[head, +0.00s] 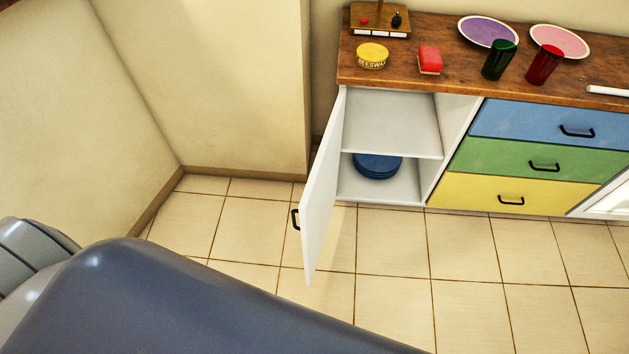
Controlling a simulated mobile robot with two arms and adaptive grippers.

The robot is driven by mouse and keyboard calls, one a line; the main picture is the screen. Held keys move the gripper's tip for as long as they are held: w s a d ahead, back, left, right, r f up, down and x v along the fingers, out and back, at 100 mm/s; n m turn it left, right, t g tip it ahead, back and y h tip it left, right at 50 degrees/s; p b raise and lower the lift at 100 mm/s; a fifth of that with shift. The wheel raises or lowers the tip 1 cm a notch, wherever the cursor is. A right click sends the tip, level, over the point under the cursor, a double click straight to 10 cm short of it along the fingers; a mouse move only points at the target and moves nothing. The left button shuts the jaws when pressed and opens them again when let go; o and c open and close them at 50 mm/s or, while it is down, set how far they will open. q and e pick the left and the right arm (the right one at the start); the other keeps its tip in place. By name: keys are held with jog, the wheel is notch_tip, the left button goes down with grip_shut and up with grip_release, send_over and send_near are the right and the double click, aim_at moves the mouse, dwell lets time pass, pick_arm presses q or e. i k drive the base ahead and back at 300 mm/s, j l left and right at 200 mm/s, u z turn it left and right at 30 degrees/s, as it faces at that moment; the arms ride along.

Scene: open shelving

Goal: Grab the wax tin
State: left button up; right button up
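The wax tin (372,57) is a round yellow tin with dark lettering that reads like "BEESWAX". It stands on the wooden countertop (440,76) near the left end, above the open cabinet. Neither of my grippers shows in the head view. A large grey-blue part of my own body fills the lower left, far from the tin.
A red sponge-like block (430,59) stands right of the tin, and a small wooden stand (378,21) behind it. Green (498,61) and red (543,65) cups and two plates are further right. A white cabinet door (322,190) hangs open below. The floor is clear.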

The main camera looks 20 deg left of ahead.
aim_at(371, 56)
jog(key=j+z, duration=0.15)
jog(key=j, duration=0.45)
jog(key=j+z, duration=0.2)
jog(key=j, duration=0.4)
jog(key=k+j+z, duration=0.15)
jog(key=j, duration=0.4)
